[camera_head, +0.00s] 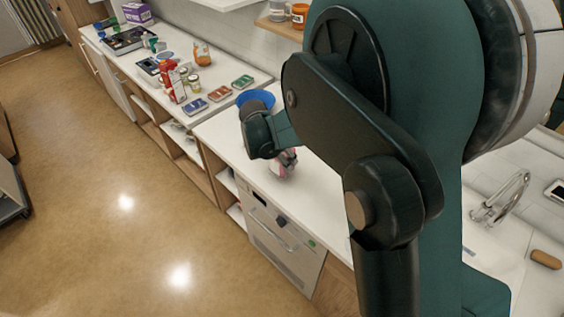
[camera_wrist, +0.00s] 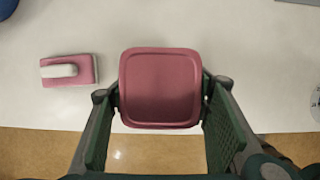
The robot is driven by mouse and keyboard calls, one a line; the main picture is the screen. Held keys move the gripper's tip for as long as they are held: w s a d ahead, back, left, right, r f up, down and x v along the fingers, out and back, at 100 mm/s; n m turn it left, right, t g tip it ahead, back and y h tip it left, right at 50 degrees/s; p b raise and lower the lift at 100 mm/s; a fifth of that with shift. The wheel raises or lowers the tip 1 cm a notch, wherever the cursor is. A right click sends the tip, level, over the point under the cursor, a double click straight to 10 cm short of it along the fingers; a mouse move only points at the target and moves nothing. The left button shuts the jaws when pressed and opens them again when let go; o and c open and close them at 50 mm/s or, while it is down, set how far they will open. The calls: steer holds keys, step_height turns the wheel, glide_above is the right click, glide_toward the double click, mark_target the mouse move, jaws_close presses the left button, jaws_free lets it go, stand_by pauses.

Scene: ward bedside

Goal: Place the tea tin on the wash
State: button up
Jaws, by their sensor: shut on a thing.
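A square tin with rounded corners and a dull pink-red lid, which looks like the tea tin (camera_wrist: 160,88), fills the middle of the wrist view. My gripper (camera_wrist: 160,96) is shut on it, with one finger against its left side and one against its right. In the head view my gripper (camera_head: 287,160) is over the white counter near its front edge, with a little pink of the tin showing beside it. I cannot tell whether the tin touches the counter. No surface in view is clearly marked as the wash; a white-fronted appliance (camera_head: 275,238) is built in under the counter.
A pink block with a white grip (camera_wrist: 68,71) lies left of the tin. A blue bowl (camera_head: 262,96) stands behind my gripper. Several jars, boxes and packets crowd the farther counter (camera_head: 228,72). A tap (camera_head: 505,195) and sink are at the right. My arm hides the middle.

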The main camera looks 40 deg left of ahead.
steer(key=shift+f, duration=1.25)
steer(key=shift+f, duration=0.1)
steer(key=o, duration=1)
steer(key=shift+v, duration=6.1)
steer(key=shift+w+d, duration=0.1)
steer(key=shift+w, duration=0.05)
